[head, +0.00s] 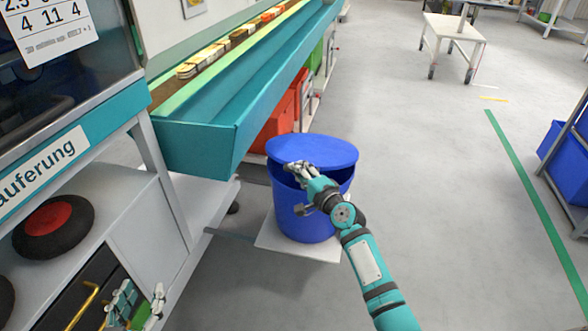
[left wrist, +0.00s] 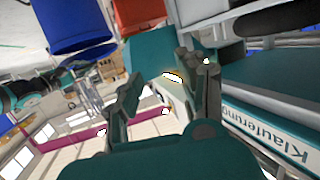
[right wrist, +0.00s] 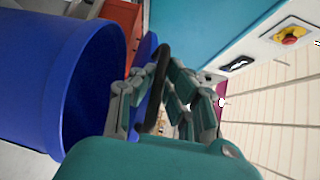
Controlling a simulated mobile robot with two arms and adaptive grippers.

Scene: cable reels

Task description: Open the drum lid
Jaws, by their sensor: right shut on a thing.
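The blue drum (head: 305,222) stands on a light board on the floor, beside the conveyor. Its blue lid (head: 315,149) is tilted, with a dark gap between it and the drum's rim at the front. My right gripper (head: 300,170) is at the lid's near edge. In the right wrist view, my right gripper (right wrist: 155,95) is shut on a dark curved handle (right wrist: 160,75), with the lid (right wrist: 146,47) behind it and the drum (right wrist: 85,75) to the left. My left gripper (head: 132,306) is low at the left; in the left wrist view (left wrist: 165,95) its fingers are apart and empty.
A teal conveyor trough (head: 205,140) runs behind the drum. Red bins (head: 277,120) stand beneath it. A cabinet with yellow handles (head: 82,305) is near my left gripper. The grey floor (head: 430,190) right of the drum is clear.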

